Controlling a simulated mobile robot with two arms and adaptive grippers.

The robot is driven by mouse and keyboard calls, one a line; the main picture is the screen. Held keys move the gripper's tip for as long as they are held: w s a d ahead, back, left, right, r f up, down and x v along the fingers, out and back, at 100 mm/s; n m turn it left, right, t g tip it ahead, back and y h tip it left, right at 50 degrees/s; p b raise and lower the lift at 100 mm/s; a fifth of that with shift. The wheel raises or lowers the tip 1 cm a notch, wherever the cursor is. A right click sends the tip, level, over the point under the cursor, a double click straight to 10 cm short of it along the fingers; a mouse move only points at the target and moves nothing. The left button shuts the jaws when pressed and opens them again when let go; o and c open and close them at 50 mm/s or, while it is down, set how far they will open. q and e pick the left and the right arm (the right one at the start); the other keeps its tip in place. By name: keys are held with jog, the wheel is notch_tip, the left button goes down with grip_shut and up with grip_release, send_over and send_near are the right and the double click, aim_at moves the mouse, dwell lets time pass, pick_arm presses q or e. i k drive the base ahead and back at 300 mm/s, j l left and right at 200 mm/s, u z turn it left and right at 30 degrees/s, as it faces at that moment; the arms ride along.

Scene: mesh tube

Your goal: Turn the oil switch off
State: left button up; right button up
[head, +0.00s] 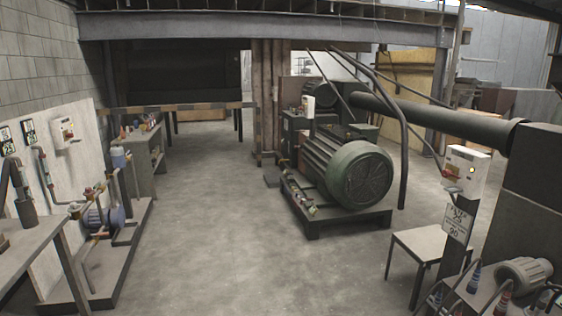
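A white switch box (465,172) with a red handle at its lower left and a small yellow spot on its front stands on a dark post at the right. A small white box (308,107) also shows by the large motor in the middle. No oil label is readable, so I cannot tell which one is the oil switch. Neither of my grippers is in view.
Open concrete floor (215,215) runs through the middle. The green motor (345,165) stands on a dark base. A small table (425,242) and a sign (457,224) are near the right post. A blue pump (104,217) with pipes stands at the left.

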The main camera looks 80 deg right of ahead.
aim_at(445, 173)
jog(key=z, duration=3.85)
jog(key=i+j, duration=0.4)
jog(key=i, duration=0.15)
jog(key=i+j, duration=0.4)
jog(key=i, duration=0.15)
jog(key=u, duration=0.05)
